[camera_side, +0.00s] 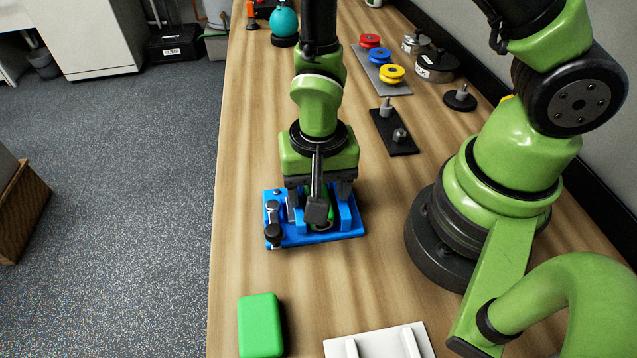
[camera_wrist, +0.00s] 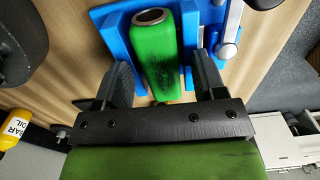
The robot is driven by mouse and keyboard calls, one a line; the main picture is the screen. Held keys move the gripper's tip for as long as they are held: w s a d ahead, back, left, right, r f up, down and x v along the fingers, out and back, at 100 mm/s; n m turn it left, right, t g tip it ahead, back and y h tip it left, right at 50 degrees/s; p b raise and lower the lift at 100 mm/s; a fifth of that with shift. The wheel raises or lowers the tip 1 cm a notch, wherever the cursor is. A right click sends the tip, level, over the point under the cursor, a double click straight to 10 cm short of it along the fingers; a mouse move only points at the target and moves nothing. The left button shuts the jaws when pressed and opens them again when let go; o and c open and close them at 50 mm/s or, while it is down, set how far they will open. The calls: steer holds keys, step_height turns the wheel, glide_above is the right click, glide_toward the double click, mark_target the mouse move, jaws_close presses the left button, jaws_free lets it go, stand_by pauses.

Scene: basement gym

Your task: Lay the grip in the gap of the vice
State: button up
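The grip is a green tapered handle with a round metal-rimmed hole in its end. In the wrist view the grip (camera_wrist: 162,52) lies between the blue walls of the vice (camera_wrist: 118,38). In the side view the vice (camera_side: 283,239) sits on the bench under my gripper (camera_side: 318,200), and a little of the green grip (camera_side: 330,217) shows between its blue jaws. My gripper (camera_wrist: 162,82) straddles the grip, with its fingers apart and a space on each side of it. The fingers hide part of the vice, and I cannot tell whether the grip rests on its bottom.
A green block (camera_side: 260,325) and a white ribbed tray (camera_side: 380,343) are at the near end. A black plate with pegs (camera_side: 394,132) and a grey plate with coloured spools (camera_side: 382,72) stand behind to the right. The bench left of the vice is clear.

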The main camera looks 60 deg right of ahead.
steer(key=shift+r, duration=0.1)
steer(key=s+d+r+n+t, duration=0.1)
steer(key=s+d+r+t, duration=0.1)
steer(key=r, duration=0.6)
steer(key=s+d+r+n+t+y, duration=0.1)
steer(key=s+d+r+n+t, duration=0.1)
steer(key=r, duration=0.7)
steer(key=s+d+r+n+t+y, duration=0.1)
steer(key=s+d+r+n+t, duration=0.1)
steer(key=r, duration=0.7)
steer(key=shift+s+r+t, duration=0.2)
steer(key=shift+t, duration=0.4)
steer(key=shift+c, duration=0.3)
